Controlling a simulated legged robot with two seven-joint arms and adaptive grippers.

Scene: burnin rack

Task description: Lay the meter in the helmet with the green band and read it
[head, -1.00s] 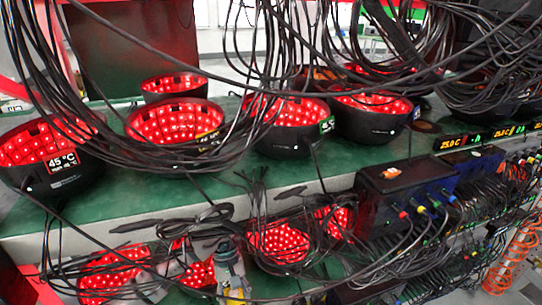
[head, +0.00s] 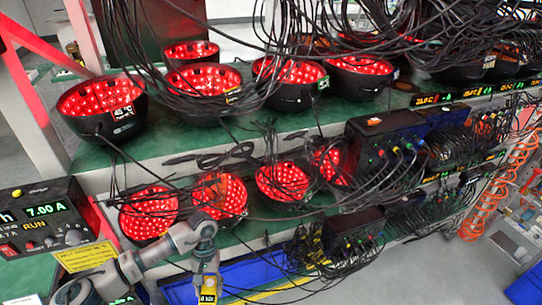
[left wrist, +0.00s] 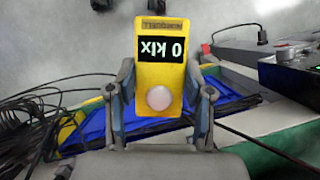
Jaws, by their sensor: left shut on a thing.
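The yellow meter (head: 209,291) is held by my left gripper (head: 207,270) low in the head view, in front of the lower shelf. In the left wrist view the meter (left wrist: 160,65) is between the two fingers of the left gripper (left wrist: 161,112); its display reads 0 klx, upside down in the picture, above a round white sensor. The helmet with a green tag on its rim (head: 290,98) is a black bowl lined with lit red lamps, open side up, on the upper shelf. Cables hang partly over it. The meter is well apart from it. My right gripper is not in view.
Similar helmets with white or yellow tags (head: 100,128) (head: 205,98) and another helmet (head: 362,88) flank it. More lit helmets (head: 283,197) fill the lower shelf. Black cables hang across the rack. A power supply (head: 45,225) reading 7.00 A stands at left.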

